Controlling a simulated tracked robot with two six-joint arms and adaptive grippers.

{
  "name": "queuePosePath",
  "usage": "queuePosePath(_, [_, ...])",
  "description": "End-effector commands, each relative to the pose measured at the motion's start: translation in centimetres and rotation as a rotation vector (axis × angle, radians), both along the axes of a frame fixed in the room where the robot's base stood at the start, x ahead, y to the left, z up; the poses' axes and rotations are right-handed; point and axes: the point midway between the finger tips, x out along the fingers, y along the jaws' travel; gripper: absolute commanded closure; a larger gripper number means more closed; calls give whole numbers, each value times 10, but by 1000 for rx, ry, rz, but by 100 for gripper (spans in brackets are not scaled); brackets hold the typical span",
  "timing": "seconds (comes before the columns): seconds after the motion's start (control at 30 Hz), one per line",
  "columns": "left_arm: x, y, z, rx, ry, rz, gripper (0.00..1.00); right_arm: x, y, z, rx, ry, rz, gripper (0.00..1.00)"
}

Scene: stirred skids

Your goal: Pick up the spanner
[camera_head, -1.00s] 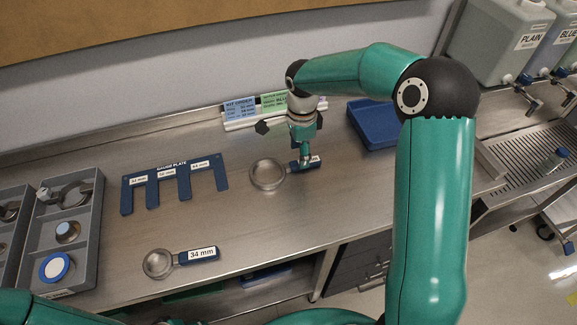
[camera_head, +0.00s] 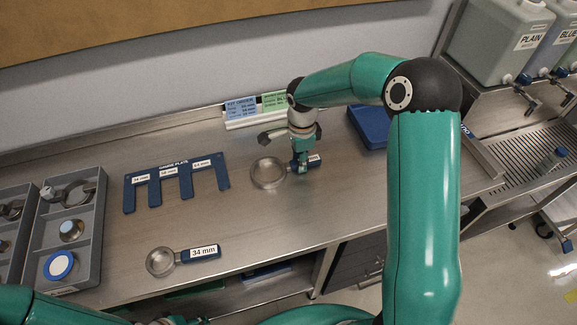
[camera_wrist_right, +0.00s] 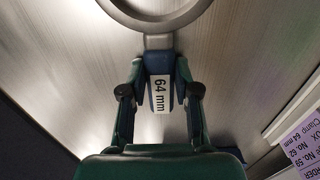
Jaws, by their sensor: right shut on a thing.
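A ring spanner with a blue handle and a steel ring (camera_head: 268,173) lies on the steel bench. Its label reads 64 mm in the right wrist view (camera_wrist_right: 160,94). My right gripper (camera_head: 304,165) is over the handle; in the wrist view its fingers (camera_wrist_right: 160,92) close on both sides of the handle. I cannot tell whether the spanner is clear of the bench. A second spanner (camera_head: 200,253), labelled 34 mm, lies nearer the front edge. My left gripper (camera_head: 172,321) only just shows at the bottom edge, and its jaws are not clear.
A blue gauge plate (camera_head: 174,171) lies left of the held spanner. A grey divided tray (camera_head: 93,235) with parts stands at the left. A blue bin (camera_head: 367,126) stands at the right. Order cards (camera_head: 241,106) stand at the back. The bench between the spanners is clear.

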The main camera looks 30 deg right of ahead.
Motion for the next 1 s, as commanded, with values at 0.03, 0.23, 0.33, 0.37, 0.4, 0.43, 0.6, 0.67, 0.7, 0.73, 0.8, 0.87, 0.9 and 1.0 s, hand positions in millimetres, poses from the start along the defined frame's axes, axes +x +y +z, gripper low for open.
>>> queuePosePath(0.03, [0, 0, 0, 0, 0, 0, 60, 0, 0, 0, 0, -1, -1, 100])
queuePosePath(0.23, [0, 0, 0, 0, 0, 0, 60, 0, 0, 1, 0, -1, -1, 100])
queuePosePath(0.33, [0, 0, -1, 0, 0, 0, 60, 0, -1, 4, -1, -3, -1, 100])
queuePosePath(0.37, [0, 0, -1, 0, 0, 0, 60, 0, -1, 6, -1, -3, -1, 100])
queuePosePath(0.4, [0, 0, -2, 0, 0, 0, 60, 0, -1, 9, -1, -3, -2, 100])
queuePosePath(0.43, [0, 0, -2, 0, 0, 0, 60, 0, -1, 11, -2, -3, -2, 100])
queuePosePath(0.6, [0, 0, -6, 0, 0, 0, 60, 1, -1, 33, -1, -7, -2, 100])
queuePosePath(0.67, [0, 0, -8, 0, 0, 0, 60, 1, -1, 45, -1, -7, -2, 100])
queuePosePath(0.7, [0, 0, -9, 0, 0, 0, 60, 1, -1, 55, -1, -9, -2, 100])
queuePosePath(0.73, [0, 0, -10, 0, 0, 0, 60, 1, -1, 62, -1, -9, -1, 100])
queuePosePath(0.8, [0, 0, -12, 0, 0, 0, 60, 2, -1, 82, 0, -10, -2, 100])
queuePosePath(0.87, [0, 0, -13, 0, 0, 0, 60, 1, -1, 100, 0, -10, -2, 100])
queuePosePath(0.9, [0, 0, -13, 0, 0, 0, 60, 2, 0, 112, -1, -10, -1, 100])
queuePosePath(1.0, [0, 0, -14, 0, 0, 0, 60, 1, 0, 139, 0, -8, -2, 100])
